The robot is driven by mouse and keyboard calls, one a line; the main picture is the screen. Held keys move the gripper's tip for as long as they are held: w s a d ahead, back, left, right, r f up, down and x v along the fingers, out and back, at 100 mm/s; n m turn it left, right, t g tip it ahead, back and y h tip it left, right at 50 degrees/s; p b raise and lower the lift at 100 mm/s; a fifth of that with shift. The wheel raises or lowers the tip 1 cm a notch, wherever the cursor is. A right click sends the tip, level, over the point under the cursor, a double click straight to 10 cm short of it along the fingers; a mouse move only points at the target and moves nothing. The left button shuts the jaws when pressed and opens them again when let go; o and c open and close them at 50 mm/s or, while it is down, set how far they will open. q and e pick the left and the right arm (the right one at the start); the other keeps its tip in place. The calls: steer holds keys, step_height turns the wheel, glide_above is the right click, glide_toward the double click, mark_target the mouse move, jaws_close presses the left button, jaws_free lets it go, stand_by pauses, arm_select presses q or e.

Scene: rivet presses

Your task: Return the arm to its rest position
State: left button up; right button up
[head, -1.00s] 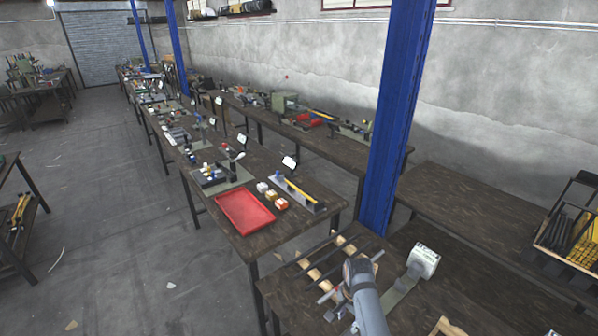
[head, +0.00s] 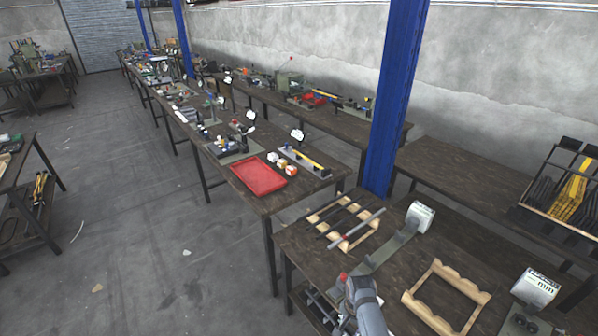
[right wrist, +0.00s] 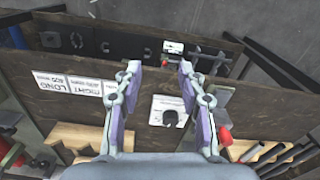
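One of my arms (head: 362,303) rises from the bottom of the head view, with its joint end beside a red knob (head: 343,276). Its fingers are hidden there, and I cannot tell from that view which arm it is. In the right wrist view my right gripper (right wrist: 160,68) is open, with its two purple-padded fingers apart and nothing between them. Beyond them are a dark workbench and a white plate with a black knob (right wrist: 170,116). No fingers of my left gripper show.
A wooden rack (head: 325,209) carries dark bars and a grey tube (head: 362,229). An empty wooden frame (head: 410,298) lies to its right.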

steer(key=s+d+f+n+b, duration=0.35)
steer(key=s+f, duration=0.65)
steer(key=f, duration=0.4)
steer(key=s+d+f+n+b, duration=0.2)
steer(key=s+d+f+b, duration=0.15)
steer(key=s+f, duration=0.85)
arm_select(q)
step_height(320, 180, down, 11)
steer(key=w+b, duration=0.1)
steer(key=b, duration=0.2)
steer(key=shift+w+t+b, duration=0.15)
steer(key=shift+t+b, duration=0.15)
arm_select(e)
steer(key=s+d+f+n, duration=0.2)
steer(key=s+f, duration=0.3)
steer(key=s, duration=0.3)
steer(key=s+d+f+n+t, duration=0.1)
steer(key=s+d+f, duration=0.2)
steer(key=s+f, duration=0.2)
steer(key=s, duration=0.3)
steer(key=shift+f+n+h, duration=0.15)
steer(key=shift+n+h, duration=0.15)
steer(key=shift+n, duration=0.05)
steer(key=shift+s, duration=0.1)
